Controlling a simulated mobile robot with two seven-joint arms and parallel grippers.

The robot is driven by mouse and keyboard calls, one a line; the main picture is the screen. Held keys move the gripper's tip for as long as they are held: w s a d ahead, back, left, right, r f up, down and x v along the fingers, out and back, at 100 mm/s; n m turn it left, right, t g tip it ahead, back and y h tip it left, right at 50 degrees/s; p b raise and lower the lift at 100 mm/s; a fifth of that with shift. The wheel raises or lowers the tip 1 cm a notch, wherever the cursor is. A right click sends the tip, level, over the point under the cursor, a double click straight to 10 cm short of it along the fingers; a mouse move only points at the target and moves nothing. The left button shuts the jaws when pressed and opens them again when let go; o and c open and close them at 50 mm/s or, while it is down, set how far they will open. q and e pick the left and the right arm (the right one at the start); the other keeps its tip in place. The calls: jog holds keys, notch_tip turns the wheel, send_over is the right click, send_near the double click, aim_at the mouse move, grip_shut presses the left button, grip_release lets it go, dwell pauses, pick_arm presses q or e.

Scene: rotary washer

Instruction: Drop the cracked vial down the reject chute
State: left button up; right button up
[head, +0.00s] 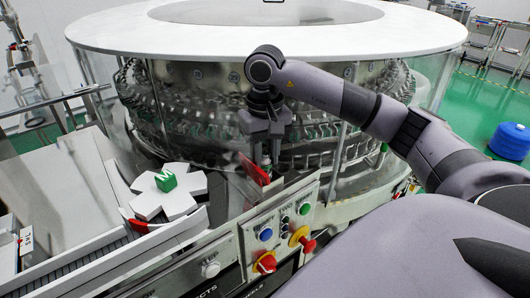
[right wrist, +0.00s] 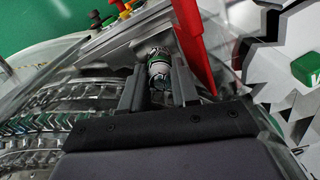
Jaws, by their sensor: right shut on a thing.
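My right gripper (head: 267,146) is shut on a small vial with a white and green end (right wrist: 158,68). In the right wrist view the vial sits between the two fingers (right wrist: 155,88). In the head view only a small piece of it shows below the fingertips; I cannot make out a crack. A red flap (head: 255,171) stands tilted right beside the fingertips; it also shows in the right wrist view (right wrist: 198,50). Part of a label ending in "CTS" (head: 205,292) shows low on the front panel. The chute opening is not clear. My left gripper is not in view.
The round washer (head: 165,115), full of glass vials, stands behind the gripper. A panel with buttons and red knobs (head: 265,262) is in front. A white star wheel (head: 150,199) with a green block (head: 165,181) is at left. Clear guards edge the washer.

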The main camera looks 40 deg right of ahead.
jog(key=o, duration=1.1)
jog(key=shift+r, duration=0.1)
jog(key=shift+r+p, duration=0.45)
jog(key=shift+r, duration=3.1)
